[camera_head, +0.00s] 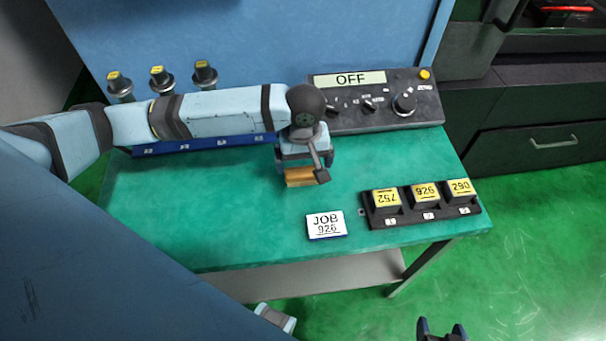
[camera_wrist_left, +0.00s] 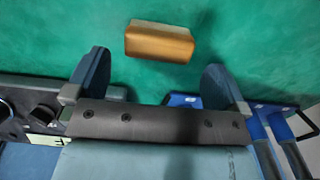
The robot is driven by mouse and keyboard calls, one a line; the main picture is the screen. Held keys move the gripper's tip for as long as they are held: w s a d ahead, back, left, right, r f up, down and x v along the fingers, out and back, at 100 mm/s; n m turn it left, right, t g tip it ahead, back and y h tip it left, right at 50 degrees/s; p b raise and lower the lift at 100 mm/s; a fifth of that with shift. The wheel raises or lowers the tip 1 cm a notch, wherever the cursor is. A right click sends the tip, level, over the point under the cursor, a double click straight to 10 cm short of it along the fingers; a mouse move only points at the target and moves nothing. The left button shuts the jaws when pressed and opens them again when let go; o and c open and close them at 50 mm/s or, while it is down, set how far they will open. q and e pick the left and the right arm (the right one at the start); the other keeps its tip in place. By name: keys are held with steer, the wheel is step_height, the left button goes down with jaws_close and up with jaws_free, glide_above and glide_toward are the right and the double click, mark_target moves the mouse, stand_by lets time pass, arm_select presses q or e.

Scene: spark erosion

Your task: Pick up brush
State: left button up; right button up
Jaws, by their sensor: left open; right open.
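The brush shows as a brown block with a tan side (camera_head: 298,179) on the green table top, partly hidden by my left gripper in the head view. My left gripper (camera_head: 302,168) is over the table just above and behind it. In the left wrist view the brush (camera_wrist_left: 160,42) lies ahead of the fingertips, roughly centred between the two open fingers (camera_wrist_left: 155,68), with nothing held. No bristles can be made out. My right gripper (camera_head: 441,328) is open and empty at the bottom edge of the head view, apart from the table.
A control box reading OFF (camera_head: 372,100) stands at the back right. A blue rack (camera_head: 205,146) lies behind my left arm, with several dark holders (camera_head: 158,78) nearby. A JOB 926 card (camera_head: 326,224) and a black tray of yellow-topped blocks (camera_head: 425,216) are in front.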

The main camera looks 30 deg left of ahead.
mark_target(303, 171)
arm_select(q)
steer(key=shift+w+f, duration=0.1)
steer(key=shift+f, duration=0.55)
steer(key=f, duration=0.4)
steer(key=shift+w+a+f, duration=0.3)
steer(key=shift+a+f, duration=0.1)
steer(key=c, duration=0.6)
steer(key=shift+c, duration=0.2)
arm_select(e)
steer(key=shift+w+r, duration=0.15)
steer(key=shift+w, duration=0.2)
arm_select(q)
steer(key=shift+r, duration=0.1)
step_height(303, 171, up, 20)
steer(key=p, duration=0.1)
arm_select(e)
steer(key=shift+r, duration=0.75)
